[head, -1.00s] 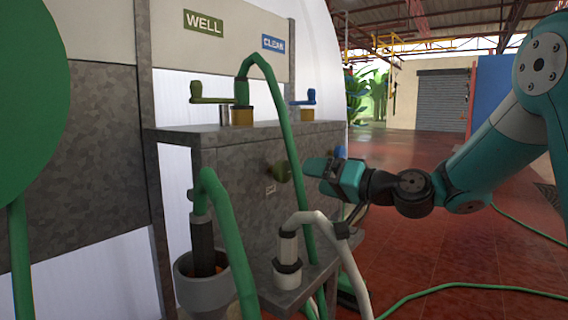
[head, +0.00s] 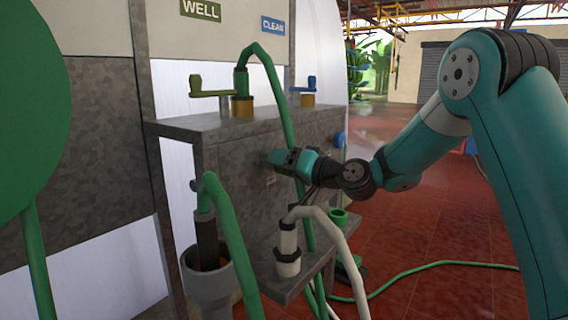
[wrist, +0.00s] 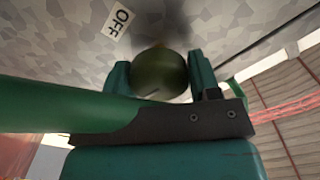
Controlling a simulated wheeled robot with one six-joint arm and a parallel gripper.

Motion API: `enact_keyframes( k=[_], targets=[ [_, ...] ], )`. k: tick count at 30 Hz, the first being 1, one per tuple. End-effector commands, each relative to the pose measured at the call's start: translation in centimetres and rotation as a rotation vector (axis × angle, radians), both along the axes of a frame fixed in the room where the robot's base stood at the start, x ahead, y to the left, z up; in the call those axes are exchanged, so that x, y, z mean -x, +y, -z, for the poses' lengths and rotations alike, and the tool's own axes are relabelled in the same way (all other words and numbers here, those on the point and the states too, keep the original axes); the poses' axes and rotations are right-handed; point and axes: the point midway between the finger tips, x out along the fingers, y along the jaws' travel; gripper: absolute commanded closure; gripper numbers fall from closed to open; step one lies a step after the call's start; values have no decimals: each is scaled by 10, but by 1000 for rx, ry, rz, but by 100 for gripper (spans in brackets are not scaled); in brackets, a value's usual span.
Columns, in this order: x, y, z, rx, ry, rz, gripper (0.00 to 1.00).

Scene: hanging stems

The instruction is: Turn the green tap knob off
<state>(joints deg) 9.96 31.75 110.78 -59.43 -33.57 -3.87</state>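The green tap knob (wrist: 160,70) is round and dark olive green, on the front of the grey speckled panel. An OFF label (wrist: 118,22) is on the panel beside it in the wrist view. My gripper (wrist: 160,75) is at the knob, with one finger on each side of it. The fingers look very close to its sides; contact is not clear, and they appear open around it. In the head view my gripper (head: 274,158) is against the panel front and hides the knob.
A green hose (head: 284,115) hangs down past my gripper and crosses the left of the wrist view (wrist: 60,117). A blue knob (head: 340,139) is farther right. A white hose (head: 325,222) and a grey cup (head: 205,290) are below.

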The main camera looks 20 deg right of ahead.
Motion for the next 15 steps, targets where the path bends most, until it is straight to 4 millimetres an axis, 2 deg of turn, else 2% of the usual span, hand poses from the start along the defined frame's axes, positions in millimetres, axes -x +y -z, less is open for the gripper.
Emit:
enact_keyframes(
  k=[1, 3, 15],
  targets=[
    [0, 0, 0, 0, 0, 0, 55],
    [0, 0, 0, 0, 0, 0, 68],
    [0, -1, -2, -55, 42, 0, 68]
  ],
)
